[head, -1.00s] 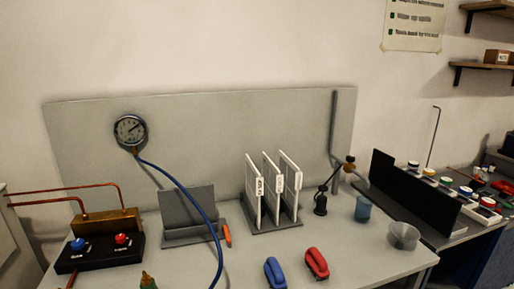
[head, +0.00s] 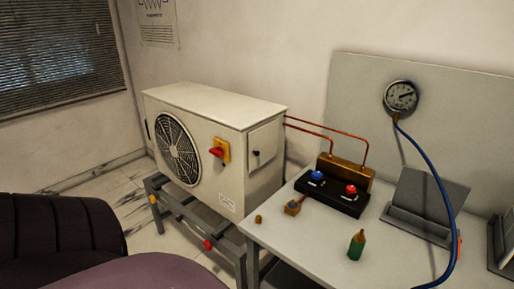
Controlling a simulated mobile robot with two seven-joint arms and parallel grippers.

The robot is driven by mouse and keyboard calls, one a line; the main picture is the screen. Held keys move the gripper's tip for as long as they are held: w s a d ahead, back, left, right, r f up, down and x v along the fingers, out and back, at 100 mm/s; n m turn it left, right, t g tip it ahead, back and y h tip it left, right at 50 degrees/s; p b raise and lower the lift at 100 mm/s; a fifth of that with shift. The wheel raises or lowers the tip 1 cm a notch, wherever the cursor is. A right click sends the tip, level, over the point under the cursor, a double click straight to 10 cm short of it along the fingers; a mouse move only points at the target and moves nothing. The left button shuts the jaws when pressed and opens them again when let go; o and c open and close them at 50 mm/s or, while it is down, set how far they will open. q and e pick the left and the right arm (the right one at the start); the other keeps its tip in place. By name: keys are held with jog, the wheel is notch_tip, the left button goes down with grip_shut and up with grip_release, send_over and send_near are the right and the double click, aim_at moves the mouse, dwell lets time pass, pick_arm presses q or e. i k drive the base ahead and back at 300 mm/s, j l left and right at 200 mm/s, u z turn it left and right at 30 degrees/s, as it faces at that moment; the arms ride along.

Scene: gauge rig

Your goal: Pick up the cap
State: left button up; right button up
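A small brown, brass-like piece that looks like the cap (head: 258,219) lies on the left part of the grey table (head: 310,250), near its left edge. Just right of it is a small tan block-like piece (head: 293,207), with a thin part reaching toward the black valve base. A green bottle-like item (head: 357,245) with a tan pointed top stands upright nearer the front. Neither of my grippers is in view.
A black base (head: 333,196) with blue and red knobs stands behind, joined to copper pipes. A pressure gauge (head: 401,96) with a blue hose hangs at right. An outdoor unit (head: 210,140) stands left on a metal frame. Purple seat-like shapes (head: 55,240) fill the lower left.

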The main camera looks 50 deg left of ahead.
aim_at(258, 220)
jog(key=u, duration=1.65)
